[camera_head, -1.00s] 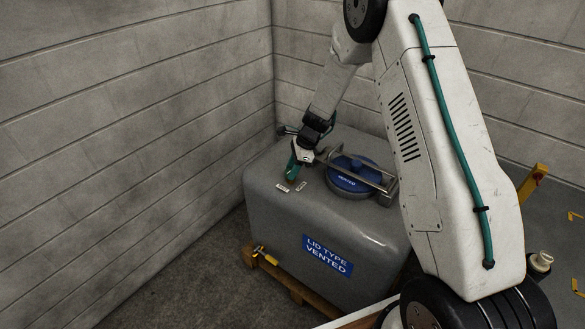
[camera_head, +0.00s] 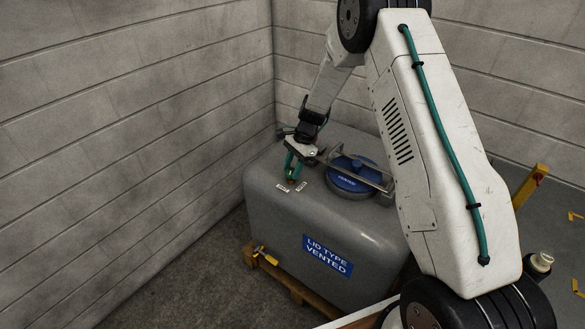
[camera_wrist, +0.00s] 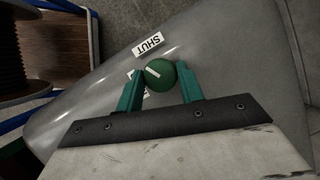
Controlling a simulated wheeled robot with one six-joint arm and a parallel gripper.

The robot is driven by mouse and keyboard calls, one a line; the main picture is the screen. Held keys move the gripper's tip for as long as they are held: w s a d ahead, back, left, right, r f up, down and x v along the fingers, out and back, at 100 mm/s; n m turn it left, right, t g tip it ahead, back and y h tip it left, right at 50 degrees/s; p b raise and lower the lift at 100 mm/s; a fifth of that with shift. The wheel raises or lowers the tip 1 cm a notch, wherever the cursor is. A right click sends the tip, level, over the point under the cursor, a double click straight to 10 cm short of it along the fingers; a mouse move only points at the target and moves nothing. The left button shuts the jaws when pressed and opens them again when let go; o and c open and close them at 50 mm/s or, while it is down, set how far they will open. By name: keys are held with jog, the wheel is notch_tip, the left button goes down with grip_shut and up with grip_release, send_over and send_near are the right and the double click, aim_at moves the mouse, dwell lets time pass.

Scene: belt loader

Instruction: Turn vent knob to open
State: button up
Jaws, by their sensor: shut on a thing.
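The vent knob (camera_wrist: 163,78) is a round green knob with a white pointer line, on top of the grey tank (camera_head: 265,205). My gripper (camera_wrist: 158,82) has its teal fingers on either side of the knob and is shut on it. The pointer line runs toward the upper left in the wrist view. A white label reading SHUT (camera_wrist: 149,46) lies just above the knob there. A second label (camera_wrist: 146,93) is mostly hidden behind the knob and a finger. In the head view my gripper (camera_head: 291,170) points down at the tank top, beside two small white labels.
A blue round lid (camera_head: 350,180) under a metal bar sits right of my gripper. The tank stands on a wooden pallet (camera_head: 292,285) in a corner of block walls. A yellow-handled tool (camera_head: 262,252) is at the pallet's edge. A cable reel (camera_wrist: 20,45) shows in the wrist view.

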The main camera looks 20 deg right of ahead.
jog(key=n+g, duration=0.1)
jog(key=n, duration=0.2)
jog(key=n+g+h, duration=0.1)
jog(key=n, duration=0.2)
jog(key=shift+w+a, duration=0.1)
jog(key=shift+w, duration=0.1)
jog(key=n+h, duration=0.1)
jog(key=n, duration=0.2)
jog(key=n+g+h, duration=0.1)
jog(key=n, duration=0.2)
jog(key=shift+a+n, duration=0.1)
jog(key=shift+n, duration=0.2)
jog(key=o, duration=1)
jog(key=v, duration=0.7)
jog(key=shift+w+r, duration=0.25)
jog(key=shift+r, duration=0.15)
jog(key=shift+a, duration=0.1)
